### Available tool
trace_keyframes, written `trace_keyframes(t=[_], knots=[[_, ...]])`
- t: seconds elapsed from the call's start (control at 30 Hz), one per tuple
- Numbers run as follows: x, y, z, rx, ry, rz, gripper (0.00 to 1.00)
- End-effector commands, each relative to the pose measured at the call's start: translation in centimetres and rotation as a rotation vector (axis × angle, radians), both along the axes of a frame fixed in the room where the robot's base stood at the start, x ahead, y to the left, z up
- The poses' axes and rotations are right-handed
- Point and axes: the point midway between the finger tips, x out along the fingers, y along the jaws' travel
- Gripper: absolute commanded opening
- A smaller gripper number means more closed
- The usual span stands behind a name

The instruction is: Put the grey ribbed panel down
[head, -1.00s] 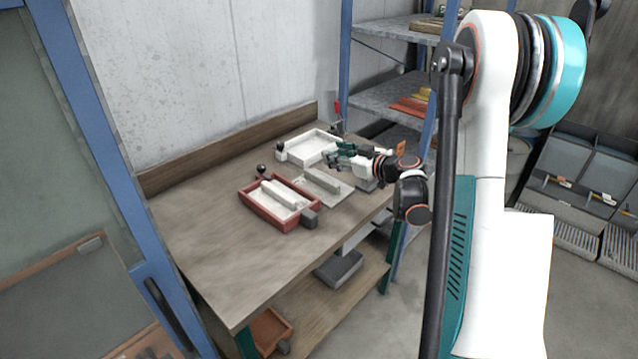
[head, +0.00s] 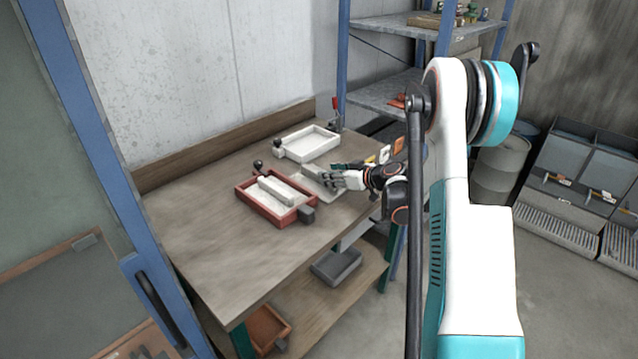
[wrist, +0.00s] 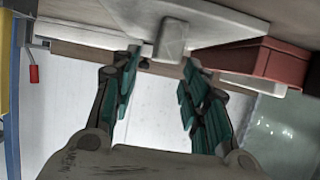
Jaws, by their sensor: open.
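The grey ribbed panel (head: 318,188) is a thin light plate with a raised bar along its top. It lies on the workbench between the red tray and the white tray, partly hidden by my gripper (head: 337,174) in the head view. In the wrist view the panel (wrist: 215,27) is at the top, with its bar (wrist: 172,38) end-on. My gripper (wrist: 162,62) is open there, its green-padded fingers spread apart with nothing between them. The bar shows beyond the fingertips, roughly in line with the gap. I cannot tell whether any finger touches the panel.
The red tray (head: 245,190) holding a pale bar stands left of the panel. The white tray (head: 288,153) stands behind it. The front left of the workbench (head: 215,255) is clear. A grey bin (head: 335,268) is on the lower shelf. A blue-framed rack (head: 343,60) stands behind.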

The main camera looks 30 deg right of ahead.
Motion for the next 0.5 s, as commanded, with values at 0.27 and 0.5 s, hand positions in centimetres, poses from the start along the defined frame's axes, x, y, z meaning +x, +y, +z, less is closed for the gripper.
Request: trace_keyframes(t=[0.27,0.5], knots=[[2.8,1.2,-1.8,-0.001,0.000,0.003,0.42],[4.3,1.6,-2.2,-0.001,0.000,0.000,0.42]])
